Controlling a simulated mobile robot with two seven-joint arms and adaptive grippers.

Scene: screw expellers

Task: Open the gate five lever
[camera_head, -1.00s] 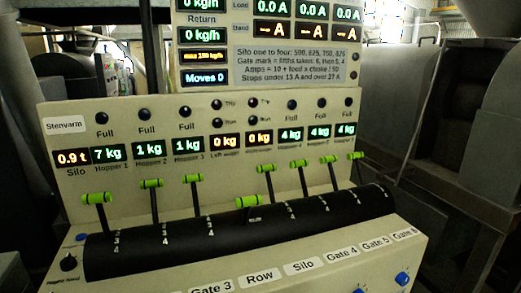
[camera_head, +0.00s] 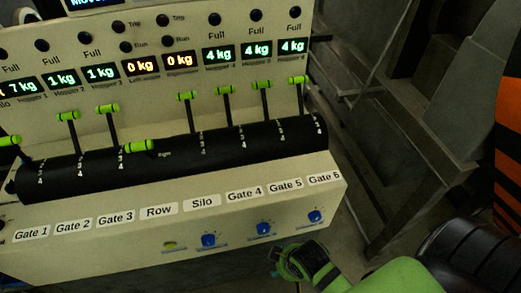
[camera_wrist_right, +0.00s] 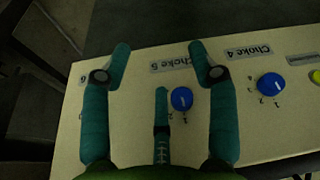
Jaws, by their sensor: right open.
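The gate five lever, with a green handle (camera_head: 262,85), stands on the black drum in line with the "Gate 5" label (camera_head: 285,186). It stands upright like the neighbouring gate four lever (camera_head: 225,90) and gate six lever (camera_head: 298,80). My right gripper (camera_head: 290,262) is low at the right, below the panel's front edge and well away from the levers. In the right wrist view my right gripper (camera_wrist_right: 158,58) is open, with nothing between its teal fingers. The levers do not show there. My left gripper is not in view.
A "Choke 5" blue knob (camera_wrist_right: 181,98) and a "Choke 4" knob (camera_wrist_right: 271,84) lie near my right fingers on the panel. The row lever (camera_head: 138,146) is tipped lower than the others. A grey metal frame (camera_head: 400,190) stands right of the panel.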

